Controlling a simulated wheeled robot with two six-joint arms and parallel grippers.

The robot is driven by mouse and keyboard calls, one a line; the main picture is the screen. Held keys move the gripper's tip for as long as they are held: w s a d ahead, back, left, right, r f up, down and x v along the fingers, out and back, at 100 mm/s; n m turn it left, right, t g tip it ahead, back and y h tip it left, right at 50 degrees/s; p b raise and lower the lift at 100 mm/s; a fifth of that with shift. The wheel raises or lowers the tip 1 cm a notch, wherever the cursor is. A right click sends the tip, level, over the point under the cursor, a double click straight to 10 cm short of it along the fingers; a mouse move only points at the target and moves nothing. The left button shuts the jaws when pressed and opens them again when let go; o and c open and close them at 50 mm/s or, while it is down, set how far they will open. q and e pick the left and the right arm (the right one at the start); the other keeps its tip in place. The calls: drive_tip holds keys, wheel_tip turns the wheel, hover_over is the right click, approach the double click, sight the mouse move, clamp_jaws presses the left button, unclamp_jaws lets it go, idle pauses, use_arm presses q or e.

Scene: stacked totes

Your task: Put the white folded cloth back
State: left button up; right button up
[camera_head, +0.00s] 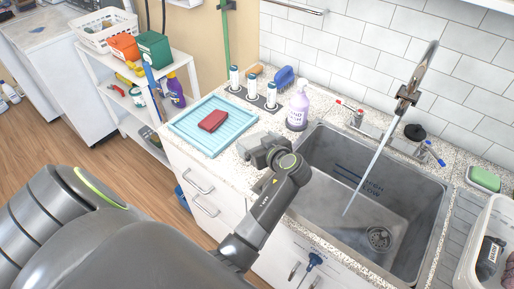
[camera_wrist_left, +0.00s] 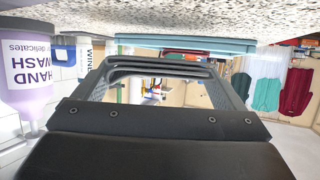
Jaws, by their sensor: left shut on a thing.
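My left gripper (camera_head: 262,146) is over the counter, between the blue tray and the sink. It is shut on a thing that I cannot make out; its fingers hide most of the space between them. The left wrist view shows its dark fingers (camera_wrist_left: 160,68) close up, with no clear white cloth. I cannot pick out a white folded cloth elsewhere. A dark red folded cloth (camera_head: 213,121) lies on the light blue ribbed tray (camera_head: 184,129), left of the gripper. My right gripper is not in view.
The sink (camera_head: 335,205) with its tall faucet (camera_head: 404,98) lies right of the gripper. A lilac hand-wash bottle (camera_head: 298,108) and several white bottles (camera_head: 252,84) stand behind it. A white bin (camera_head: 494,240) is at the far right. Part of the tray around the red cloth is clear.

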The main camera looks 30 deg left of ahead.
use_arm(q)
wheel_tip(320, 180, down, 3)
drive_tip(key=shift+f, duration=0.4)
drive_tip(key=o, duration=0.7)
drive_tip(key=shift+r, duration=0.1)
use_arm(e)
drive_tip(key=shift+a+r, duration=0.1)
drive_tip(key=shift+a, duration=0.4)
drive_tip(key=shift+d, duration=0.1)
